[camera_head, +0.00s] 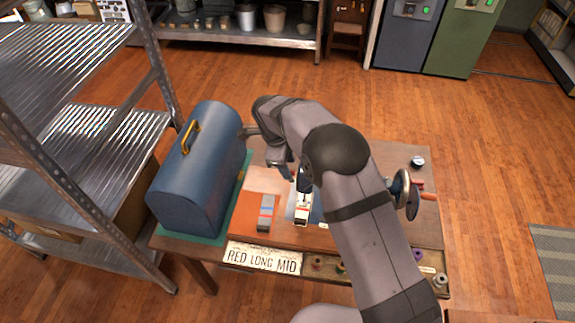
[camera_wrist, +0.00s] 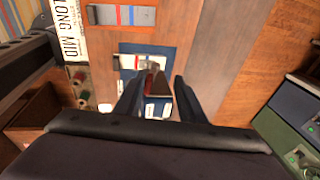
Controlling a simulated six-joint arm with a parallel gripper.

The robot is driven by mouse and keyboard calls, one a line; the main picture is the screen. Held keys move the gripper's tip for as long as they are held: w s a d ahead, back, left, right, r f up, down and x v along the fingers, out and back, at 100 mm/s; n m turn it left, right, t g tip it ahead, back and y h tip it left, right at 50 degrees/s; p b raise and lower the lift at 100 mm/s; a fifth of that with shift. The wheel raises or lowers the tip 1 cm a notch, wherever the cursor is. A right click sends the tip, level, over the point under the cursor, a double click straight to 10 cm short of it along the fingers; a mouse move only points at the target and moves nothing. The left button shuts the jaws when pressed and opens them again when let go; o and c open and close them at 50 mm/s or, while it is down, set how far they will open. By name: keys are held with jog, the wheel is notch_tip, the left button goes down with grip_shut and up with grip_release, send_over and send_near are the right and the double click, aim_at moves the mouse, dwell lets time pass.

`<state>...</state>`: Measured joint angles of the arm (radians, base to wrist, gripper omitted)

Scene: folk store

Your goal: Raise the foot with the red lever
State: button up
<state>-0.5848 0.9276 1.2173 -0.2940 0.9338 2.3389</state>
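The sewing machine on the wooden table is mostly hidden behind my arm in the head view. Its handwheel (camera_head: 405,195) shows at the right, with red and orange parts beside it. A white and dark part (camera_head: 302,208) stands over a blue plate; the blue plate (camera_wrist: 128,62) also shows in the wrist view. My gripper (camera_wrist: 157,97) points down over this area with its two dark fingers apart. A dark red piece (camera_wrist: 157,82) shows between or beyond the fingers, perhaps the lever; I cannot tell whether they touch it.
A blue domed case (camera_head: 205,165) stands at the table's left. A striped grey block (camera_head: 266,212) lies right of it. A sign reading "RED LONG MID" (camera_head: 262,257) and a tray of spools (camera_head: 345,266) line the front edge. Metal shelving (camera_head: 85,150) stands close at left.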

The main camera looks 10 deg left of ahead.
jog(key=shift+w, duration=0.75)
jog(key=shift+w+f, duration=0.1)
jog(key=shift+w+f+b, duration=0.2)
jog(key=shift+w+b, duration=0.1)
jog(key=shift+w, duration=0.35)
jog(key=shift+w+f+b, duration=0.3)
jog(key=shift+w+f, duration=0.1)
jog(key=shift+w, duration=0.2)
jog(key=shift+s+f, duration=0.1)
dwell(0.5)
